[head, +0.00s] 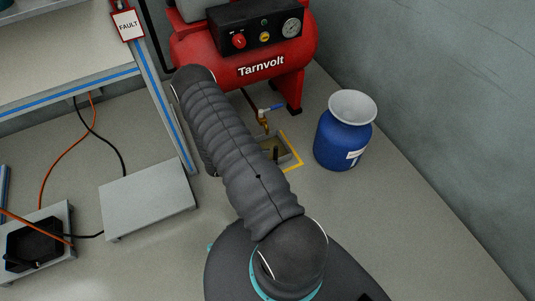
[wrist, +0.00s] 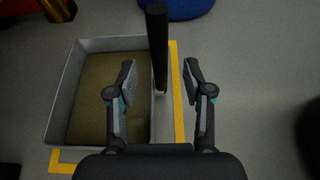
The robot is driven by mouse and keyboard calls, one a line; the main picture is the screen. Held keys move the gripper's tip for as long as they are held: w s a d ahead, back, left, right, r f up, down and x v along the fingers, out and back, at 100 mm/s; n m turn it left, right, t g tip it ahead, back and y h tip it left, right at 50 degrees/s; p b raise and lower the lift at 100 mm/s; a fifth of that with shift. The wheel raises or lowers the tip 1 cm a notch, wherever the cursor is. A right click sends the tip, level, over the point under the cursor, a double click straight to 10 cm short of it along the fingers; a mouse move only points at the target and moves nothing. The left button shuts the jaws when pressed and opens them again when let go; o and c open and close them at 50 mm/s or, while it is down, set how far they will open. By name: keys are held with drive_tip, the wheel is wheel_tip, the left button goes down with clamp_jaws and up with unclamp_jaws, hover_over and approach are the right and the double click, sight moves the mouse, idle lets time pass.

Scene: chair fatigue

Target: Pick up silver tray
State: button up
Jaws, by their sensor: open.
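The silver tray (wrist: 68,95) lies on the floor in the wrist view, a shallow rectangular pan with grey walls and a brownish inside. A black upright handle (wrist: 157,40) stands at its right side. My gripper (wrist: 159,78) is open, with one finger appearing on each side of the handle's line; I cannot tell the remaining depth gap. The left finger overlaps the tray's inside in the picture. In the head view the tray (head: 287,160) is partly hidden behind my arm, and my gripper is hidden there.
Yellow tape (wrist: 178,110) marks the floor around the tray. A red compressor (head: 300,45) with a brass valve (head: 262,119) stands behind it. A blue drum (head: 340,140) stands to the right. A grey box (head: 148,197) and shelf (head: 70,80) are left.

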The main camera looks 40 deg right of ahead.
sight(276, 156)
drive_tip(key=shift+x, duration=2)
drive_tip(key=shift+r, duration=0.1)
clamp_jaws()
